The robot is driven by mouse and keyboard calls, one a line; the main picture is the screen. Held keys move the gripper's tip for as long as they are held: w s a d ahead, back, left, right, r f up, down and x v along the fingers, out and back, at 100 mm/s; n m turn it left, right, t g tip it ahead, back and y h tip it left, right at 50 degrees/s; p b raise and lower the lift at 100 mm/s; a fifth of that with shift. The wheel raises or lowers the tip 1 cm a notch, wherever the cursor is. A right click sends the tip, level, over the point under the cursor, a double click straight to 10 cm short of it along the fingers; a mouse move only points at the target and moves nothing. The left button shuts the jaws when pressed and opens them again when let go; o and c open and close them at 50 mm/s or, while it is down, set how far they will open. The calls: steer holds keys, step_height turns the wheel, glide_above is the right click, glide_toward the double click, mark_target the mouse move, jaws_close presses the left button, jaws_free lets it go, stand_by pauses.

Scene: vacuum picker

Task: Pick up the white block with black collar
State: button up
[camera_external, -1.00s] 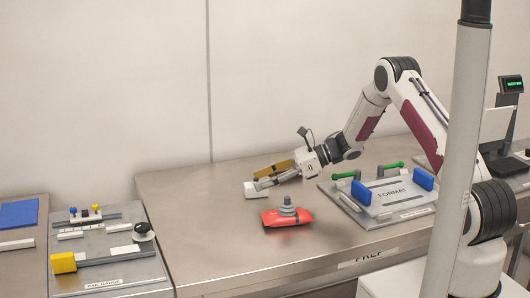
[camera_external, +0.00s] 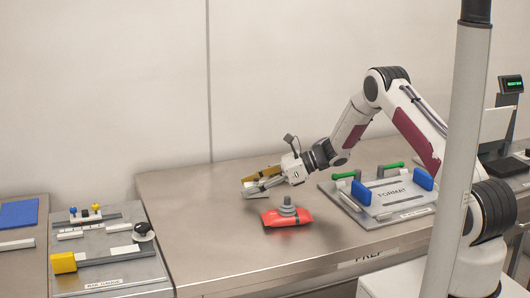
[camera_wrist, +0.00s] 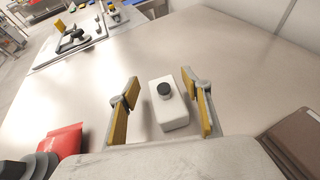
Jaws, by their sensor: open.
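The white block (camera_wrist: 172,112) with a round black collar (camera_wrist: 164,89) on top stands on the steel table. In the wrist view it lies between the two yellow-padded fingers of my gripper (camera_wrist: 160,90), nearer the right finger. The gripper is open, with a gap on the block's left side. In the external view my gripper (camera_external: 254,182) is low over the table, and its fingers hide most of the block. I cannot tell whether a finger touches it.
A red pouch (camera_external: 275,219) with a grey stacked fitting (camera_external: 288,207) lies just in front of my gripper. A grey FORMAT plate (camera_external: 377,203) with blue blocks and green handles is to the right. A gauge tray (camera_external: 110,285) stands at left. Table left of my gripper is clear.

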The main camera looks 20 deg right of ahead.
steer(key=shift+x, duration=1.5)
steer(key=shift+w+f, duration=0.1)
steer(key=c, duration=1.3)
